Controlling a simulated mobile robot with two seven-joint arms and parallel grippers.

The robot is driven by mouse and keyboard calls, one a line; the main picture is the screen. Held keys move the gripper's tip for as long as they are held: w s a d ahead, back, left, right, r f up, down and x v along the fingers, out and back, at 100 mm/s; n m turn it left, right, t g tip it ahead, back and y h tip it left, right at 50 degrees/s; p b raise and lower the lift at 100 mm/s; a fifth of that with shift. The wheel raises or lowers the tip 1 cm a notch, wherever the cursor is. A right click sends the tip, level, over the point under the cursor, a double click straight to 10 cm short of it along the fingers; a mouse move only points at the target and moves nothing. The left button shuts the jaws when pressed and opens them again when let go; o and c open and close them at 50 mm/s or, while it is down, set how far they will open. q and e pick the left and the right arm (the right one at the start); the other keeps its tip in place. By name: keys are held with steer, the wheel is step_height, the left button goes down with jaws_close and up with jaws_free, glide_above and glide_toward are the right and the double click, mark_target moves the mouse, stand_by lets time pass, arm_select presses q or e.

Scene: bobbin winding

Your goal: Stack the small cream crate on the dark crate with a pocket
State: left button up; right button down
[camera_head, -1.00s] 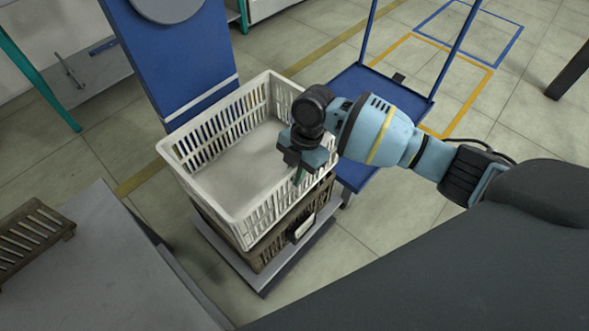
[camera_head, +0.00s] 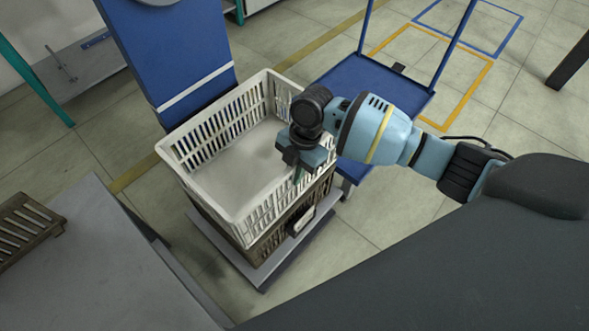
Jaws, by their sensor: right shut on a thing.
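The small cream crate (camera_head: 181,152) has slatted walls and is empty. It sits level on or just above the dark crate (camera_head: 262,246); I cannot tell whether a gap is left between them. The dark crate has a pale pocket (camera_head: 301,222) on its near right side and stands on a low grey platform (camera_head: 262,279). My right gripper (camera_head: 298,172) is shut on the cream crate's right wall near its rim. The fingertips are partly hidden by the wrist. My left gripper is not in view.
A blue panel (camera_head: 168,50) rises right behind the crates. A blue cart (camera_head: 385,88) with an upright frame stands at the back right. A grey table (camera_head: 95,255) at the lower left holds a brown slatted crate (camera_head: 25,228). Open floor lies to the right.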

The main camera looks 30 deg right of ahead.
steer(key=shift+w+f+b, duration=0.15)
steer(key=shift+f+b, duration=0.45)
steer(key=shift+f, duration=0.7)
stand_by(0.4)
